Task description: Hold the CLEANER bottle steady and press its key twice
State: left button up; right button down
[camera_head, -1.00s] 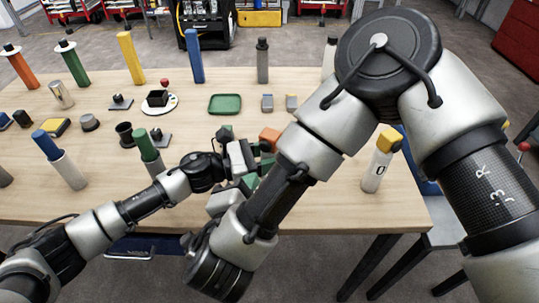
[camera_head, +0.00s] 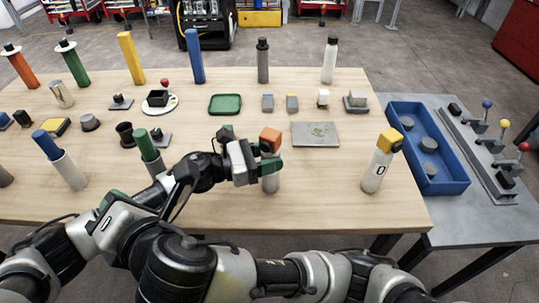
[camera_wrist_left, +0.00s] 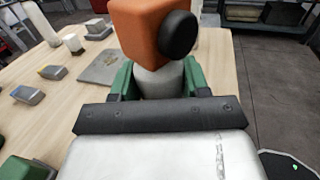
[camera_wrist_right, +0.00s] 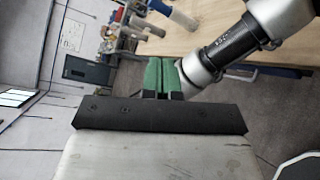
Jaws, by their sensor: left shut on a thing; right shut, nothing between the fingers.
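A bottle with an orange head (camera_head: 270,139) and a pale body (camera_head: 271,183) stands upright on the table; no label shows. In the left wrist view the orange head (camera_wrist_left: 150,28) has a round black key (camera_wrist_left: 178,33) on its side. My left gripper (camera_head: 266,160) is shut on this bottle just below the head, green fingers on both sides (camera_wrist_left: 158,83). My right gripper (camera_head: 110,198) is low at the left, near the table's front edge, away from the bottle. In the right wrist view its green fingers (camera_wrist_right: 163,75) are shut and empty.
A white bottle with a yellow head (camera_head: 378,165), marked 0, stands right of the held bottle. A grey plate (camera_head: 316,141) lies behind. White cylinders with blue (camera_head: 68,170) and green tops stand left. A blue tray (camera_head: 455,184) is on the side table.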

aim_at(265, 147)
jog(key=w+d+f+m+t+h, duration=0.3)
jog(key=w+d+m, duration=0.5)
jog(key=d+m, duration=0.1)
jog(key=w+d+f+m+t+h, duration=0.3)
jog(key=w+d+f+m, duration=0.1)
jog(key=w+d+m, duration=0.4)
jog(key=shift+d+f+m+h, duration=0.25)
jog(key=shift+d+m+h, duration=0.05)
jog(key=shift+d+m, duration=0.9)
jog(key=shift+w, duration=0.1)
dwell(0.7)
jog(key=shift+w+d, duration=0.15)
jog(key=shift+w, duration=0.15)
jog(key=shift+s+a, duration=0.2)
jog(key=shift+s, duration=0.2)
dwell(0.3)
